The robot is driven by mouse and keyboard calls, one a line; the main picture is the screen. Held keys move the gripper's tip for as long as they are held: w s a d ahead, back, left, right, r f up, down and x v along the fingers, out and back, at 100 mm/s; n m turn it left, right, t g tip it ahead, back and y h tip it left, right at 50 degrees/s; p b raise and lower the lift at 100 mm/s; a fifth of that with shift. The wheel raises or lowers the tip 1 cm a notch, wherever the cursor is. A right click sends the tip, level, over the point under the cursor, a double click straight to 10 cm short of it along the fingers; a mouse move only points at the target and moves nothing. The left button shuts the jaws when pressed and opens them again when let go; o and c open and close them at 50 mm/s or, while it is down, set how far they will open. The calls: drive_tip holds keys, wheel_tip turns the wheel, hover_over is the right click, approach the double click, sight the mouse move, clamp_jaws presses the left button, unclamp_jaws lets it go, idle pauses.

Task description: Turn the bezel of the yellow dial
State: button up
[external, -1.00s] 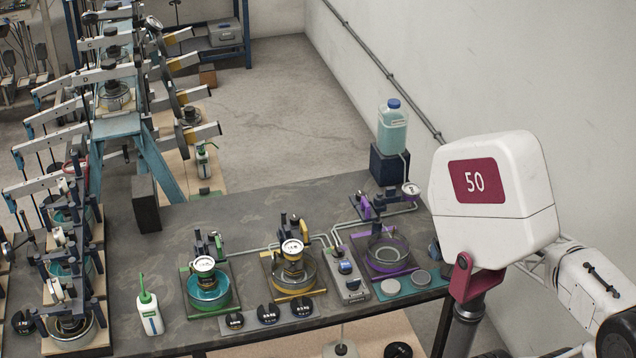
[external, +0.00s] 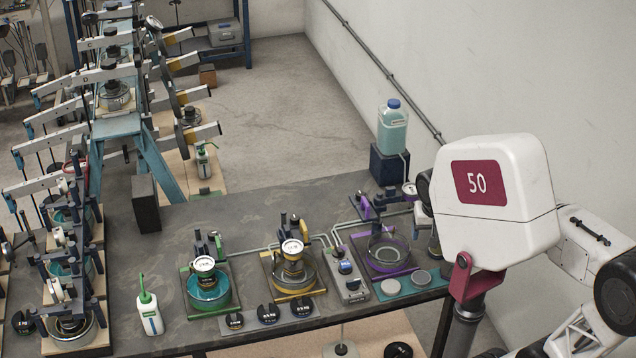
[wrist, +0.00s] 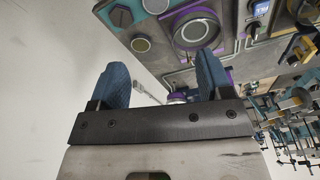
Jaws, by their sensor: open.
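The yellow dial (external: 292,248) has a white face and stands above a clear bowl on a yellow-edged base, in the middle of the bench in the external view. A yellow part (wrist: 297,46) shows at the right edge of the wrist view; I cannot tell whether it belongs to the dial's station. My gripper (wrist: 162,63) is open, with two blue fingers apart and nothing between them. It is away from the yellow dial, towards the purple station (wrist: 196,30). In the external view my gripper is mostly hidden behind the white box marked 50.
A green station (external: 207,285) stands left of the yellow one, and a grey switch block (external: 347,275) stands right. The purple station (external: 388,255) is farther right. Black knobs (external: 268,312) line the front edge. A green-capped bottle (external: 149,313) stands left.

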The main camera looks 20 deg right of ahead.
drive_tip(key=w+a+r+m+h, duration=0.1)
drive_tip(key=w+a+m, duration=0.3)
drive_tip(key=w+a, duration=0.35)
drive_tip(key=m+h, duration=0.3)
drive_tip(key=m, duration=0.5)
approach(293, 246)
drive_tip(key=shift+w+f+g, duration=0.15)
drive_tip(key=shift+w+g, duration=0.1)
drive_tip(key=shift+g, duration=0.05)
drive_tip(key=shift+f, duration=0.1)
drive_tip(key=shift+x, duration=3.85)
drive_tip(key=shift+c, duration=0.4)
drive_tip(key=c, duration=0.6)
drive_tip(key=shift+o, duration=0.2)
